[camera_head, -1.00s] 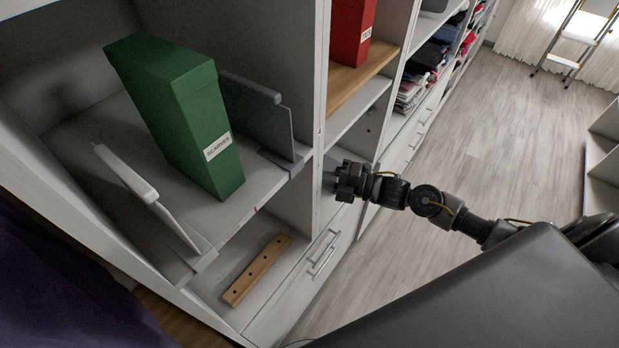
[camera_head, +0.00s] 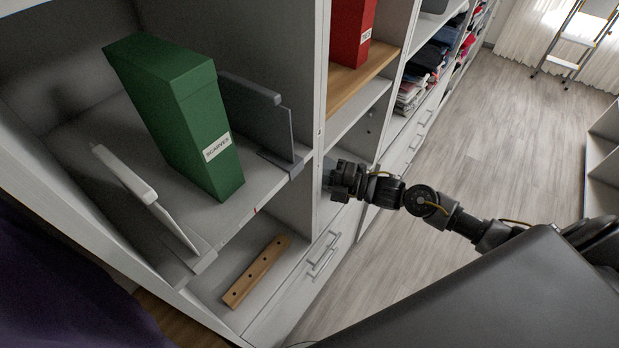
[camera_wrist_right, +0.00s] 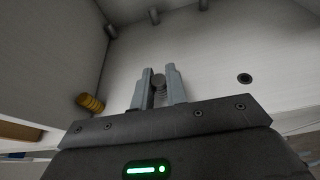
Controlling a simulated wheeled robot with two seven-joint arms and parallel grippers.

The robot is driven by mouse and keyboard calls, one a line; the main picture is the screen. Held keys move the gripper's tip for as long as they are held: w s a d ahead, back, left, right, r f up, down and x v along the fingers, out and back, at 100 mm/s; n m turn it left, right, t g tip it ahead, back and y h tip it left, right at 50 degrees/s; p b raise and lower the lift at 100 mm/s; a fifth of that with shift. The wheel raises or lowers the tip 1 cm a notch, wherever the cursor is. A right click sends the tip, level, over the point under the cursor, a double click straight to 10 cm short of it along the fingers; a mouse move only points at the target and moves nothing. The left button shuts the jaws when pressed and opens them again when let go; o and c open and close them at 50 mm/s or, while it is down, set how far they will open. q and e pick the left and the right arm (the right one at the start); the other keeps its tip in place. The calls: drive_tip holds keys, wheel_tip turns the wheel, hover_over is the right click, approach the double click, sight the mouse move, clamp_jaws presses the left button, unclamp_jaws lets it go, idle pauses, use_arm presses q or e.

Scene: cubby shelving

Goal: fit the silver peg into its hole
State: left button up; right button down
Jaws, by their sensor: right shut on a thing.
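My right gripper (camera_head: 338,178) reaches in from the right, at the upright divider edge of the shelving in the head view. In the right wrist view my right gripper (camera_wrist_right: 162,90) is shut on the silver peg (camera_wrist_right: 158,82), a small grey cylinder between the two fingers. A dark round hole (camera_wrist_right: 245,78) lies in the pale panel, to the right of the fingers and apart from the peg. The peg's far end is hard to make out, and the head view does not show the peg clearly. My left gripper is not in view.
A gold-brown peg-like piece (camera_wrist_right: 91,103) sticks out at left in the wrist view, and small studs (camera_wrist_right: 153,16) show along the top. A green box (camera_head: 190,125) stands between bookends. A wooden strip with holes (camera_head: 257,271) lies in the lower cubby.

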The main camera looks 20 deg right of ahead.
use_arm(q)
drive_tip(key=shift+f+b, duration=1)
drive_tip(key=shift+b, duration=0.05)
use_arm(e)
drive_tip(key=shift+w+d+f, duration=0.1)
drive_tip(key=shift+w+d, duration=0.4)
drive_tip(key=shift+d, duration=0.35)
drive_tip(key=shift+w+d+f, duration=0.1)
drive_tip(key=shift+w+d, duration=0.4)
drive_tip(key=shift+d, duration=0.35)
drive_tip(key=shift+r, duration=0.1)
